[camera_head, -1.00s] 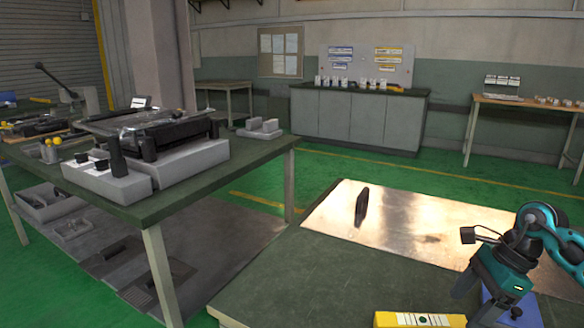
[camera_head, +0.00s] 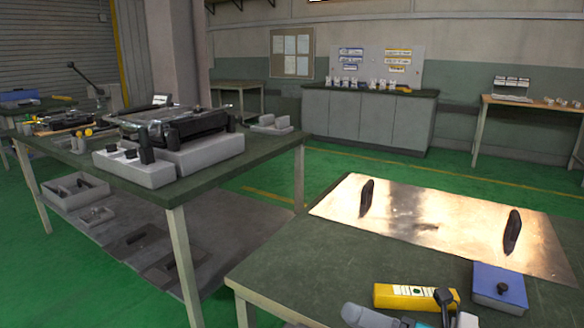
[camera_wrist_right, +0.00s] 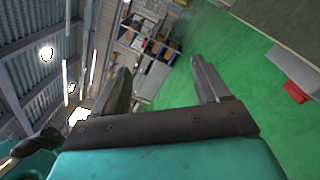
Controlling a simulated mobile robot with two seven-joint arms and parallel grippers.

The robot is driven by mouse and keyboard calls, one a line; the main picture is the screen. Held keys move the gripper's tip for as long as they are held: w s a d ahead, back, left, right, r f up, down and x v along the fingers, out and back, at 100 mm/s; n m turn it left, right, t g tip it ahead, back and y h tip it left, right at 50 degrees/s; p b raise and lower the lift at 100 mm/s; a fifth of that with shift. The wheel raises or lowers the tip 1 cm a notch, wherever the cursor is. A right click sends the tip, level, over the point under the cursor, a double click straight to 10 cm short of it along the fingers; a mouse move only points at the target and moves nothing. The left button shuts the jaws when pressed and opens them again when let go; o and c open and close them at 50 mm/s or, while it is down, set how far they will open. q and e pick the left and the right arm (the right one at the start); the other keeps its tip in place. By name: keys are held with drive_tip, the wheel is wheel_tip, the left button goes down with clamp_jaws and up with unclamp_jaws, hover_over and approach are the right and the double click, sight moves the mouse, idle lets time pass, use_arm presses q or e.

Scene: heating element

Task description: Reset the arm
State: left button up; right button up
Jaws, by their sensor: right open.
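My right gripper (camera_wrist_right: 162,78) fills the lower part of the right wrist view. Its two grey fingers stand apart with nothing between them. Behind the fingers that view shows green floor and a tilted view of the hall. My left gripper is not in view.
The near table (camera_head: 300,270) carries a shiny metal sheet (camera_head: 435,228) with two upright black handles (camera_head: 366,197) (camera_head: 512,232), and a blue box (camera_head: 499,289). A second table (camera_head: 205,188) at left holds a device on grey blocks. Green floor separates the tables.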

drive_tip(key=s+d+f+m+t+h, duration=0.15)
drive_tip(key=s+f+m+h, duration=0.55)
drive_tip(key=m, duration=1)
drive_tip(key=s+d+f+m+t+h, duration=0.15)
drive_tip(key=s+f+m+h, duration=0.65)
drive_tip(key=m, duration=0.9)
use_arm(q)
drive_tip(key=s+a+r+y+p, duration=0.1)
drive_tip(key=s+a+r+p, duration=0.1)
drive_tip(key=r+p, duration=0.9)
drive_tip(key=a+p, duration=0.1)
drive_tip(key=p, duration=0.3)
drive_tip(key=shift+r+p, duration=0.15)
drive_tip(key=shift+p, duration=0.25)
use_arm(e)
drive_tip(key=d+r+m+g, duration=0.1)
drive_tip(key=d+r, duration=0.2)
drive_tip(key=r, duration=0.6)
drive_tip(key=shift+d+r, duration=0.15)
drive_tip(key=shift+w, duration=0.1)
